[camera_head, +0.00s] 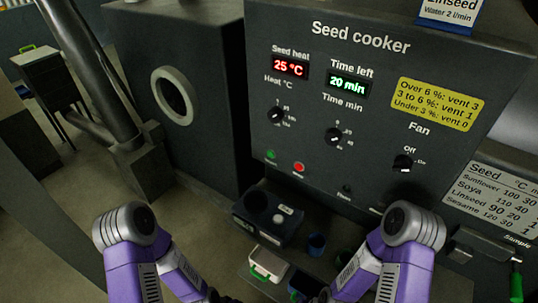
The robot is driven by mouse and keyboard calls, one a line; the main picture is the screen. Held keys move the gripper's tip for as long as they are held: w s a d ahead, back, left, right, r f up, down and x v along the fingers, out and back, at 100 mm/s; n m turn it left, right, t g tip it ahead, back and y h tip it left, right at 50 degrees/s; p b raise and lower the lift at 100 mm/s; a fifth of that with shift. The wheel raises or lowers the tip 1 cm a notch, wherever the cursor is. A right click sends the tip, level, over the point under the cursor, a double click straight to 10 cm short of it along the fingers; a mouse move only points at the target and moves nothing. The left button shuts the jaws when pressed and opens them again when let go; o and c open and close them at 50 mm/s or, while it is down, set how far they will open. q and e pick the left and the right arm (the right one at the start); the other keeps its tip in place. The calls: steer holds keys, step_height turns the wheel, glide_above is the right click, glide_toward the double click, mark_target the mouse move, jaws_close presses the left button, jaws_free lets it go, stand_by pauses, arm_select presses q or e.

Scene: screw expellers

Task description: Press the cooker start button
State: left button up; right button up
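The seed cooker panel (235,120) faces me as a tall dark grey front. Low on its left are a green button (270,154) and a red button (298,167); the small labels beside them are too blurred to read. The red display (290,67) reads 25 °C and the green display (348,85) reads 20 min. My two purple arms bend at the bottom of the view, clear of the buttons in the picture. Their forearms run down toward the bottom middle, and both grippers are cut off by the lower edge.
The panel has a heat knob (276,114), a time knob (334,136) and a fan knob (402,163) at Off. A yellow vent note (437,104) and a seed chart (500,205) are on the right. A dark device (267,215) and a white-and-green container (268,264) sit below the panel.

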jaws_close()
stand_by(1.4)
